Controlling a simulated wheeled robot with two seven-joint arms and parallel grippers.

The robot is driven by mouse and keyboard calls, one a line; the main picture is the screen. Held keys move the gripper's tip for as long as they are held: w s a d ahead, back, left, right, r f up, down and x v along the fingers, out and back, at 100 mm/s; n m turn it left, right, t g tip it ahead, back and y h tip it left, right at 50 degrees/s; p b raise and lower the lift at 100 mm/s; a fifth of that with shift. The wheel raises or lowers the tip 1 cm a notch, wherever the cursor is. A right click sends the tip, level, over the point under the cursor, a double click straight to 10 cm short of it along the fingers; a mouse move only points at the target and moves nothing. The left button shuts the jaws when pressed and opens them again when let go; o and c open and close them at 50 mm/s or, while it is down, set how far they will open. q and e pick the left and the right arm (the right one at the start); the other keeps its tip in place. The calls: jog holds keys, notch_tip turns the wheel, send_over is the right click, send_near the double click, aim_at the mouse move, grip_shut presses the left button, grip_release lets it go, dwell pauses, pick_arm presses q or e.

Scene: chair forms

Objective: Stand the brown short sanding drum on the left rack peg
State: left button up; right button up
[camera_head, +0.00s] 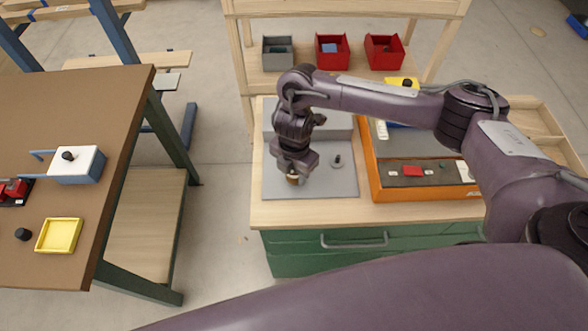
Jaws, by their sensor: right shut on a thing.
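My right gripper (293,174) points down over the left part of a grey plate (325,186) on the wooden-topped bench. It is shut on the brown short sanding drum (293,180), and only a small brown part shows below the fingers. I cannot tell whether the drum touches the plate or sits on a peg; the gripper hides that spot. A dark upright peg or knob on a round base (337,160) stands to the right on the plate. My left gripper is not in view.
An orange-sided case (375,180) stands right of the plate. Red bins (332,52) and a grey bin (277,54) sit on the shelf behind. A brown table (95,120) at left carries a yellow tray (59,236). The bench's front strip is clear.

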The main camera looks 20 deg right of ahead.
jog(key=shift+f+b, duration=0.45)
jog(key=shift+f, duration=0.25)
jog(key=o, duration=1.6)
jog(key=shift+r, duration=0.1)
notch_tip(320, 180, up, 7)
jog(key=p, duration=0.7)
